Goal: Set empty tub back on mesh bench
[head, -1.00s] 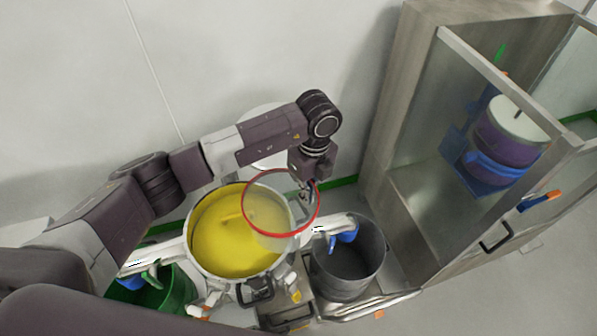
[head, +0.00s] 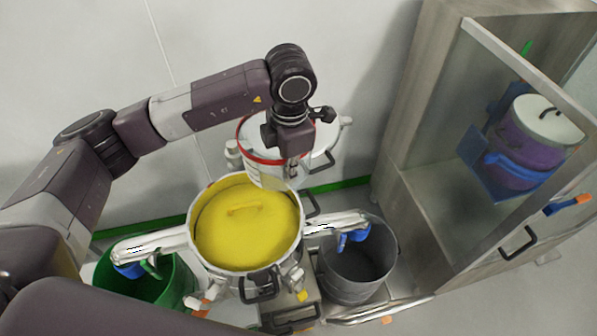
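A translucent tub with a red rim (head: 247,134) hangs from my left gripper (head: 291,172), above the back edge of a yellow-topped vessel. The tub is tilted, and its wall shows below the gripper. The fingers seem closed on its rim, though the wrist hides part of the contact. What I see of the tub looks empty, but most of its inside is hidden. I cannot make out a mesh bench in this view. My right gripper is not in view.
The steel vessel (head: 194,252) with a yellow top stands in the middle. A green bin (head: 177,290) is left of it, a grey bin (head: 352,282) right. A white vessel (head: 325,134) stands behind. A cabinet (head: 418,205) holding a purple drum (head: 517,160) fills the right.

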